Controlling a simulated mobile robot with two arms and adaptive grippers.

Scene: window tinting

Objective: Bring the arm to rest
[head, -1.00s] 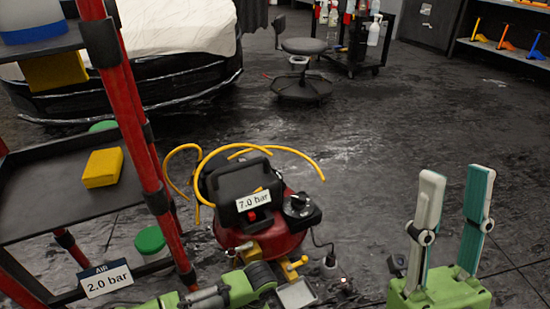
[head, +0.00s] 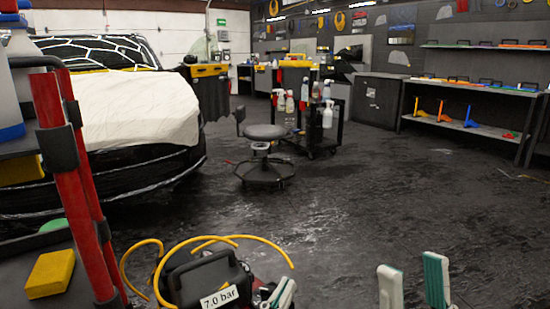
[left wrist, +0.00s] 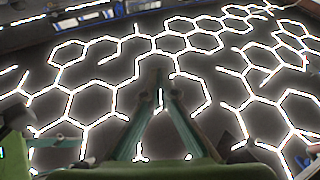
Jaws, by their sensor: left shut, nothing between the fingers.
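My left gripper (head: 282,291) shows only its fingertips at the bottom edge of the head view, just right of the compressor (head: 205,275). In the left wrist view its teal fingers (left wrist: 158,88) meet at the tips, shut and empty, pointing up against the ceiling with its hexagonal lights. My right gripper (head: 412,280) shows two upright fingers, held apart with nothing between them, at the bottom right of the head view. Both arms are below the head view's edge.
A red-framed cart (head: 78,190) with a yellow sponge (head: 50,272) stands at the left. A stool (head: 264,133), a bottle trolley (head: 318,110), a covered car (head: 120,105) and shelves (head: 465,122) are farther back. The floor (head: 380,200) in the middle is clear.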

